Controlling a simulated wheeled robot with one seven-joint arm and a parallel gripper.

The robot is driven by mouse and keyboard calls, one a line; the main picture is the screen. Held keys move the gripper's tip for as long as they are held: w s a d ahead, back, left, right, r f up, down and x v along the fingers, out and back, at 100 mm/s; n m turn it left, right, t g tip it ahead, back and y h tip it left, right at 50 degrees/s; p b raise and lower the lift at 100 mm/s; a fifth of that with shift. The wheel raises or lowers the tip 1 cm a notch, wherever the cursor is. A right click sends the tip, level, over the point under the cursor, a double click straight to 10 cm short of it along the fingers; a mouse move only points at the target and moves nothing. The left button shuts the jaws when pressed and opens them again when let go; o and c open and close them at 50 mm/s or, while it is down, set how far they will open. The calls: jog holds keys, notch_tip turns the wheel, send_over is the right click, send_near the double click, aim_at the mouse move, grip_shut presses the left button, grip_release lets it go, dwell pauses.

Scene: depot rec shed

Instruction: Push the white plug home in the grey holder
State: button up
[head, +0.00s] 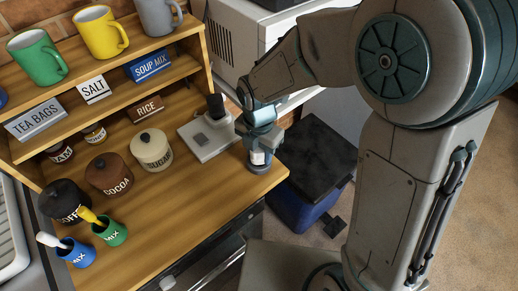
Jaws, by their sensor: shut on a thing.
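My gripper (258,155) is low over the right front corner of the wooden counter, pointing down. It is shut on a small white piece, which looks like the white plug (258,158). Just beneath is a dark grey round piece (259,168) standing on the counter, which looks like the grey holder. My fingers and wrist hide much of both. I cannot tell how deep the plug sits in the holder.
A light grey device (207,136) with a black upright part stands just left of my gripper. Sugar (152,150) and cocoa (108,175) jars stand further left, below the mug shelf (130,62). The counter's front middle is clear. A dark blue bin (310,165) stands right of the counter.

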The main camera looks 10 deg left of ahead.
jog(key=o, duration=1.1)
jog(key=shift+c, duration=0.2)
notch_tip(320, 180, up, 14)
jog(key=s+d+m+t, duration=0.1)
jog(key=s+d+m, duration=0.3)
jog(key=d+m, duration=0.7)
jog(key=s+d+f+m+t, duration=0.1)
jog(key=s+d+m, duration=0.3)
jog(key=d+m, duration=0.7)
jog(key=m+t, duration=0.1)
jog(key=m, duration=0.8)
jog(key=shift+d, duration=0.35)
